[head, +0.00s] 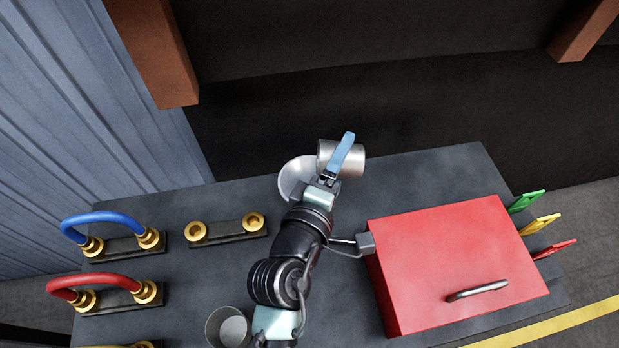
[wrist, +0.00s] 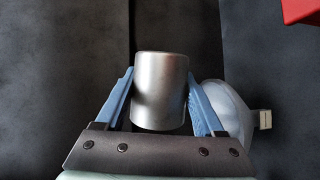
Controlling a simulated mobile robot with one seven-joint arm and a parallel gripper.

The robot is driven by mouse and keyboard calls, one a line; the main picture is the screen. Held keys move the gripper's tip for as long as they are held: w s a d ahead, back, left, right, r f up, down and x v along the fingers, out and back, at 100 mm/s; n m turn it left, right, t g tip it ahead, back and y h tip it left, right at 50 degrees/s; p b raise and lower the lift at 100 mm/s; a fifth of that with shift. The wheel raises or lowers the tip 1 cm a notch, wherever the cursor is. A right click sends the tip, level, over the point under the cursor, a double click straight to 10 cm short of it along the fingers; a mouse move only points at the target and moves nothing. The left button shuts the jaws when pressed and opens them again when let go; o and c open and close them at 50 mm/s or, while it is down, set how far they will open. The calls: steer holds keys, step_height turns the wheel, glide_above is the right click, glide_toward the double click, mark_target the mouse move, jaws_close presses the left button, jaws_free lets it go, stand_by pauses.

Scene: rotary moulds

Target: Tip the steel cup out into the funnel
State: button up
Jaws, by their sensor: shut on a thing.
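The steel cup (head: 356,160) is a plain silver cylinder lying about level on its side, above the table's back part. My gripper (head: 343,150) is shut on it, with one blue finger across its side. In the wrist view the cup (wrist: 160,88) sits between both blue fingers of my gripper (wrist: 161,78). The pale grey funnel (head: 292,178) is just left of the cup in the head view and partly hidden by the cup and my gripper. In the wrist view the funnel (wrist: 232,103) shows behind the right finger. The cup's inside and any contents are not visible.
A red box (head: 440,250) with a handle stands at right, small coloured flags (head: 541,225) beyond it. Blue (head: 100,218) and red (head: 92,283) hoses on brass fittings and a bare fitting block (head: 226,232) are at left. An open grey container (head: 229,329) stands beside my arm.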

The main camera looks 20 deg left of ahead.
steer(key=shift+a+f+n+b, duration=0.15)
steer(key=shift+n+b, duration=0.15)
steer(key=shift+b, duration=0.25)
